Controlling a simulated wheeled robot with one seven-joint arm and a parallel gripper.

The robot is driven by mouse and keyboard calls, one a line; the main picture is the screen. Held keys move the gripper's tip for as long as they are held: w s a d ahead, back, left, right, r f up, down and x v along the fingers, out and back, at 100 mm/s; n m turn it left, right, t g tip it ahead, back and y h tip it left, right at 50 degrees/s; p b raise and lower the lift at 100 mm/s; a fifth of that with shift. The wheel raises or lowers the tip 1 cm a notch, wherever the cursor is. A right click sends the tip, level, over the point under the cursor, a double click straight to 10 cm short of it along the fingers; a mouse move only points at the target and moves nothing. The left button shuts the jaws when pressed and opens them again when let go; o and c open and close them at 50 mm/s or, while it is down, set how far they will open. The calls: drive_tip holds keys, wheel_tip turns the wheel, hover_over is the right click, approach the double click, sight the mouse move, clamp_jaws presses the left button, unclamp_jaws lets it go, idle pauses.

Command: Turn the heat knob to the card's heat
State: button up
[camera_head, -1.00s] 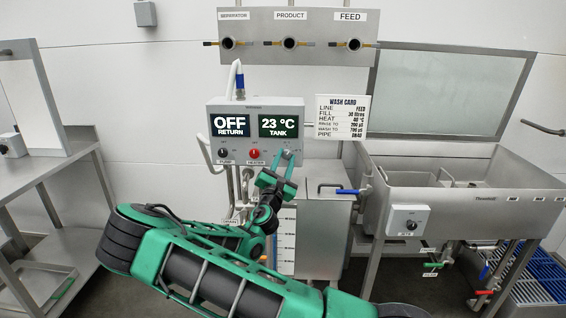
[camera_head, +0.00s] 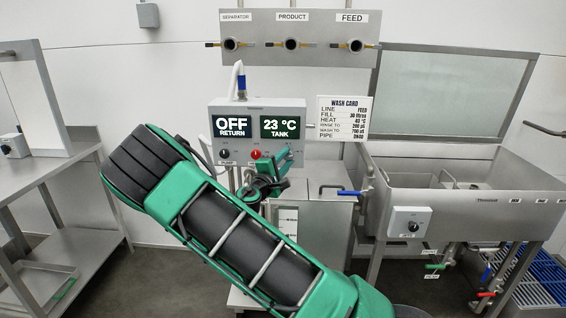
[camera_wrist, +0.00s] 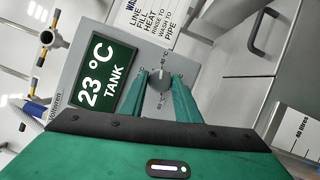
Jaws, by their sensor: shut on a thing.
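My gripper (camera_head: 284,158) is at the box's lower right. In the wrist view, my gripper (camera_wrist: 160,86) is shut on a grey heat knob (camera_wrist: 160,77), one green finger on each side. Small temperature marks ring the knob; its pointer setting is too small to read. In the head view the fingers hide the knob. The wash card (camera_head: 343,117) right of the box has a HEAT line that looks like 40 °C, in small print.
A black pump knob (camera_head: 224,154) and a red heater knob (camera_head: 256,154) sit left of my gripper. A steel tank (camera_head: 318,188) stands below right, beside a sink (camera_head: 470,205) with its own knob box (camera_head: 409,221). Three labelled pipe ports line the panel above.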

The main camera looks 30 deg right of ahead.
drive_tip(key=shift+w+a+f+m, duration=0.1)
drive_tip(key=shift+a+m, duration=0.05)
drive_tip(key=shift+m, duration=0.25)
drive_tip(key=o, duration=0.9)
drive_tip(key=shift+o, duration=0.5)
drive_tip(key=r+v, duration=0.1)
drive_tip(key=v, duration=0.9)
drive_tip(key=shift+s+a+f, duration=0.25)
drive_tip(key=shift+a+f, duration=0.05)
drive_tip(key=shift+f, duration=0.15)
